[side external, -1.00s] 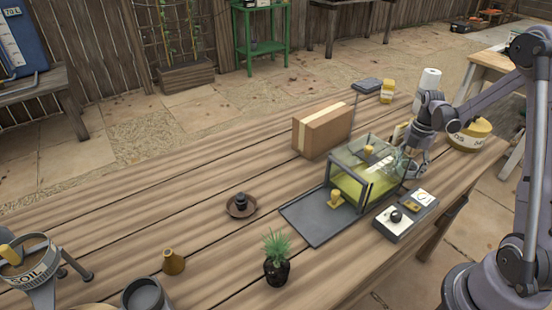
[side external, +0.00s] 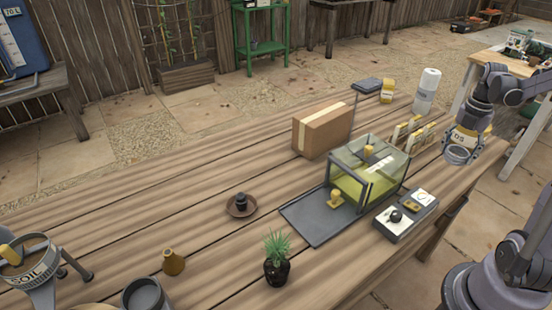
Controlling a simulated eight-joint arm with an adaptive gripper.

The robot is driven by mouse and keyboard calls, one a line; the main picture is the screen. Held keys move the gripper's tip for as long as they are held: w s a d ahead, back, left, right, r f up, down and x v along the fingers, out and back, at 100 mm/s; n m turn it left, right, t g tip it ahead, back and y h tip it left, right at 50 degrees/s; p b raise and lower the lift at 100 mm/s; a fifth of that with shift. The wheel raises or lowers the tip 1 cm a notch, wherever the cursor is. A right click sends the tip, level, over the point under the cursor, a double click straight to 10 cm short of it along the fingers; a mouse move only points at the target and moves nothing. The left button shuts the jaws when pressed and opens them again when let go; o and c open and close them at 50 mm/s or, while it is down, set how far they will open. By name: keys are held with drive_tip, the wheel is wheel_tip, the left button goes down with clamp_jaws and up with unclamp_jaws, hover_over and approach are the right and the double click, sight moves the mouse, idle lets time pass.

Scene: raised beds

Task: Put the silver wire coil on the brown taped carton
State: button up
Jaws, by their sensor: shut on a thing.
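The brown taped carton (side external: 322,132) stands closed on the wooden table, with a pale tape strip along its top. Its top is bare. My gripper (side external: 466,145) is at the table's right side, well right of the carton. It is shut on the silver wire coil (side external: 458,157), a grey ring hanging below the fingers. The fingers are small and partly blend with the yellow labelled container behind them.
A glass case (side external: 368,172) with a yellow floor stands between carton and front edge, beside a dark mat (side external: 308,222). A row of upright cards (side external: 410,134) and a white roll (side external: 426,92) stand between carton and gripper.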

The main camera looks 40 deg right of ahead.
drive_tip(key=w+a+r, duration=0.2)
drive_tip(key=w+r, duration=0.2)
drive_tip(key=w, duration=0.5)
drive_tip(key=w+a+r+m, duration=0.1)
drive_tip(key=w+a+r, duration=0.3)
drive_tip(key=w, duration=0.5)
drive_tip(key=w+a+r, duration=0.1)
drive_tip(key=w+r, duration=0.4)
drive_tip(key=w, duration=0.3)
hover_over(330, 116)
drive_tip(key=f, duration=0.6)
drive_tip(key=shift+s+d, duration=0.3)
drive_tip(key=shift+w+a+f, duration=0.25)
drive_tip(key=shift+a+f, duration=0.05)
drive_tip(key=shift+f, duration=1.95)
drive_tip(key=shift+f, duration=0.15)
drive_tip(key=o, duration=1.2)
